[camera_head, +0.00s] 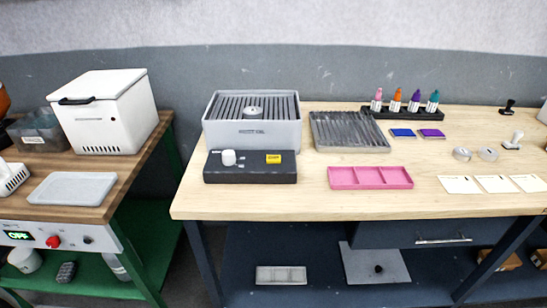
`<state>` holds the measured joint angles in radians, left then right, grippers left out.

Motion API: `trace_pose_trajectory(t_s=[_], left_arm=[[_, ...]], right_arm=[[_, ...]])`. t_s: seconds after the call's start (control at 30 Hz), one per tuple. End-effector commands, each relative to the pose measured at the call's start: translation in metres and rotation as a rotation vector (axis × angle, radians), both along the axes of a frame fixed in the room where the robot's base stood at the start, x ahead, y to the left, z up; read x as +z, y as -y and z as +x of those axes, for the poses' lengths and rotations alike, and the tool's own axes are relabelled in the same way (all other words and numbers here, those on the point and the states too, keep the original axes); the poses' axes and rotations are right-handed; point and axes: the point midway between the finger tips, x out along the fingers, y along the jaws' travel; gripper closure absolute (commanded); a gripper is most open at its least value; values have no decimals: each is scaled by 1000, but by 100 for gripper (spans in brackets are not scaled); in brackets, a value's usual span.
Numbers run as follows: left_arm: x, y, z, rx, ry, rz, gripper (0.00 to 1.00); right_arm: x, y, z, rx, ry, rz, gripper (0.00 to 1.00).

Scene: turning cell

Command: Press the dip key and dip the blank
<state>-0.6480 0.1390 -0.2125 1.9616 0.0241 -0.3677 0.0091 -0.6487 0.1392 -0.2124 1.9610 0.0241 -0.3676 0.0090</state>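Neither of my grippers shows in the head view. A low black box (250,176) lies at the front left of the light wooden bench. On its top are a white round piece (229,157), small pale marks or parts, and a yellow block (273,158) with dark lettering. I cannot tell for sure which part is the dip key. Behind it stands a grey box (253,134) with a dark slatted top. A small pale round piece (253,111) sits on the slats; I cannot tell whether it or the white piece is the blank.
A slatted grey tray (350,147), a pink three-compartment tray (370,177), a rack of colored bottles (408,113), ink pads (402,133) and white cards (459,185) share the bench. A gap separates it from the left table with a white lidded box (105,120).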

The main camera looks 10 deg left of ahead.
Motion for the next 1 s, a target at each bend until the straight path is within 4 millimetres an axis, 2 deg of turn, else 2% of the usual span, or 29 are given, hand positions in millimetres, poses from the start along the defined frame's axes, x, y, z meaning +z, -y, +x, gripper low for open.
trace_pose_trajectory(t_s=[0.03,0.1,1.0], left_arm=[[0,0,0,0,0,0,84],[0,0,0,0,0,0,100],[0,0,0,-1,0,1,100]], right_arm=[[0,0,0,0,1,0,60],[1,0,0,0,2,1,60],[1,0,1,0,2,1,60]])
